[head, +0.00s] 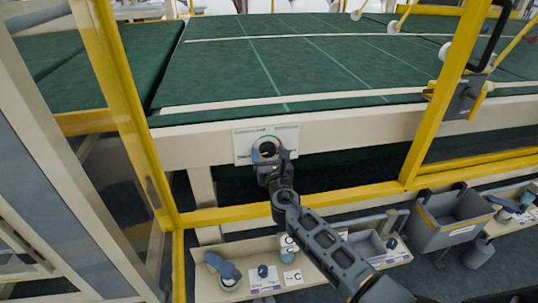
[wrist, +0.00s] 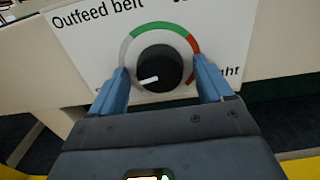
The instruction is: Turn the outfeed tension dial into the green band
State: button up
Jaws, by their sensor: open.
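The outfeed tension dial is a black round knob (wrist: 159,66) on a white panel (head: 285,133) fixed to the beige frame of the belt. Its white pointer (wrist: 148,79) points to the lower left, at the grey part of the scale. The green band (wrist: 150,30) runs across the top of the scale, and a red band lies to its right. My gripper (wrist: 161,74) is open, with one blue finger on each side of the knob. Whether the fingertips touch the knob, I cannot tell. In the head view my gripper (head: 274,160) partly covers the dial.
A yellow guard frame (head: 290,205) surrounds the opening, with a post on each side of my arm. A beige shelf (head: 215,283) below carries labelled items, and a grey bin (head: 450,225) hangs at the right. The green belt (head: 270,70) lies behind.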

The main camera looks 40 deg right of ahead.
jog(key=shift+c, duration=0.5)
jog(key=c, duration=0.9)
jog(key=shift+c, duration=0.2)
